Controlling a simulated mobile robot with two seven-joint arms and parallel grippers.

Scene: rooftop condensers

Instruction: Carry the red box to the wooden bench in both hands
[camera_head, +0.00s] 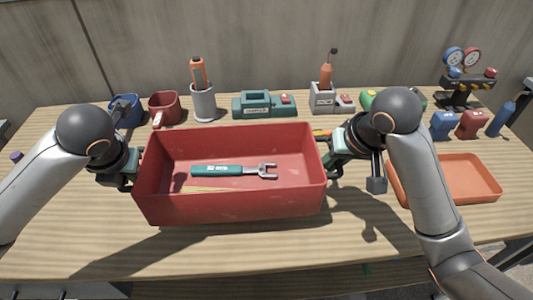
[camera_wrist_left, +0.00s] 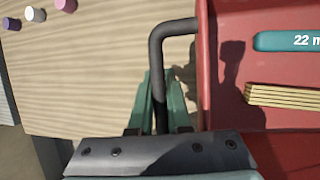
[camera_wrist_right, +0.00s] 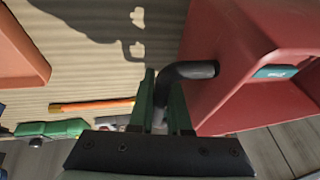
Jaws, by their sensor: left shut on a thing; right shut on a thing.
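The open red box (camera_head: 235,208) is in the middle of the head view, over the wooden-topped bench (camera_head: 60,245). It holds a teal-handled wrench (camera_head: 225,170) and a yellow folding rule (camera_head: 205,189). My left gripper (camera_head: 134,166) is shut on the black bar handle at the box's left end; the handle (camera_wrist_left: 156,55) shows between its fingers in the left wrist view. My right gripper (camera_head: 333,160) is shut on the other end handle (camera_wrist_right: 195,70). I cannot tell whether the box's underside touches the bench top.
An orange tray (camera_head: 475,181) lies to the right. Along the back stand a red bin (camera_head: 164,107), a grey cup (camera_head: 203,103), a green device (camera_head: 263,104) and a gauge set (camera_head: 463,75). An orange-handled tool lies behind the box. The front left of the bench top is clear.

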